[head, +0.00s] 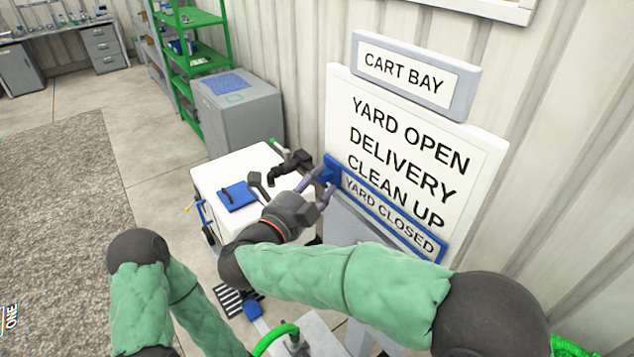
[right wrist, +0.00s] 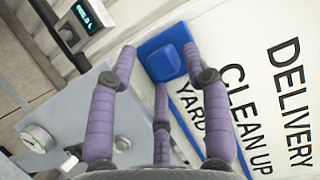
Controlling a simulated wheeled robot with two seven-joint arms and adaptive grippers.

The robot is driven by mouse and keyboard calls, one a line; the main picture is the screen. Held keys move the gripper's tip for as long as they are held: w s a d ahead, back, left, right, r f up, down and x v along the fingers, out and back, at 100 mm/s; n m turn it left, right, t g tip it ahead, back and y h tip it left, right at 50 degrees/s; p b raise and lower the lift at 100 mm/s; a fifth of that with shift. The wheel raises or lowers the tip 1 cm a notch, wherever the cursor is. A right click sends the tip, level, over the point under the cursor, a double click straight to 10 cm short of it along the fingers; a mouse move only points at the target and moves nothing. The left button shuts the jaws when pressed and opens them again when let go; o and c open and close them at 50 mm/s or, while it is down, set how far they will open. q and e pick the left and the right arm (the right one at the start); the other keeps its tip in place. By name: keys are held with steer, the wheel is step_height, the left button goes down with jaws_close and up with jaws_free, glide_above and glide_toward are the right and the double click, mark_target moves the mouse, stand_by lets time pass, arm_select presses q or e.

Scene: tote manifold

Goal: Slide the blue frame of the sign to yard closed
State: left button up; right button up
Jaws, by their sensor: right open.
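A white sign board (head: 480,150) on the wall lists YARD OPEN, DELIVERY, CLEAN UP and YARD CLOSED. The blue frame (head: 405,212) surrounds the bottom line, YARD CLOSED. Its blue knob (head: 329,171) sticks out at the frame's left end; the knob also shows in the right wrist view (right wrist: 166,66). My right gripper (head: 318,180) is open at the knob, and in the wrist view its fingers (right wrist: 160,58) spread to either side of it. I cannot tell whether they touch it. My left arm shows at the lower left, but its gripper is out of view.
A CART BAY plate (head: 416,75) sits above the sign. A white-topped cart (head: 212,180) with a blue clipboard and black fittings stands left of my right gripper. A grey cabinet (head: 238,115) and green shelves (head: 190,58) stand behind. Open floor lies at the left.

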steer(key=v, duration=1.1)
steer(key=shift+s+a, duration=0.15)
steer(key=shift+s, duration=0.15)
